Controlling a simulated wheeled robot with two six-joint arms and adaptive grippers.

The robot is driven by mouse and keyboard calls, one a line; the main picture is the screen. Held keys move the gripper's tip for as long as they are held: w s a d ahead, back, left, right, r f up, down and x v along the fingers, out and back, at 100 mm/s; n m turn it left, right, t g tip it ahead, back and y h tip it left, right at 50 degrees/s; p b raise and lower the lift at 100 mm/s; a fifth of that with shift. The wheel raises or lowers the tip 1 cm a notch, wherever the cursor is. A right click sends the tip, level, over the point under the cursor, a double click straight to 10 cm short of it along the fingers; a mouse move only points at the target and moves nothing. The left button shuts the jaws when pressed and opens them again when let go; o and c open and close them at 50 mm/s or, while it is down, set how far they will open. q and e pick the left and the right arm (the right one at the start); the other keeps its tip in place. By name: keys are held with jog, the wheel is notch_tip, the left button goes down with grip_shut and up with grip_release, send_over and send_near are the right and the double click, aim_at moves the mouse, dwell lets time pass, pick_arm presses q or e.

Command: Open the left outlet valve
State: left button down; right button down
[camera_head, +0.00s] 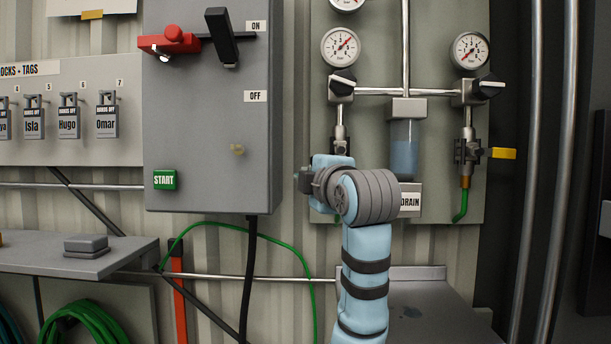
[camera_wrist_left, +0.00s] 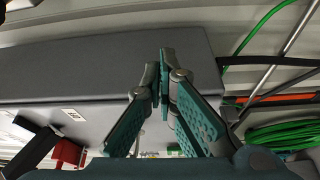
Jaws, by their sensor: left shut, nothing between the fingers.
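The left outlet valve sits on the left pipe of the gas panel. Its dark fitting (camera_head: 338,147) shows just above my wrist in the head view. Its handle is not visible, and my arm covers the area just below the fitting. My left arm rises from below, and its wrist lies in front of the left pipe. My left gripper (camera_wrist_left: 162,75) is shut and empty in the left wrist view, pointing toward the grey switch box (camera_wrist_left: 110,60). In the head view its fingers cannot be made out. My right gripper is not in view.
The grey switch box (camera_head: 205,120) stands left of my wrist. The right outlet valve (camera_head: 467,150) has a yellow handle (camera_head: 503,153) sticking out to the right. A drain bowl (camera_head: 404,150) hangs between the pipes. A green hose (camera_head: 290,250) loops below the box.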

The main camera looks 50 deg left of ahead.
pick_arm(q)
jog(key=v, duration=0.3)
jog(key=w+v, duration=0.1)
jog(key=v, duration=0.1)
jog(key=shift+d, duration=0.2)
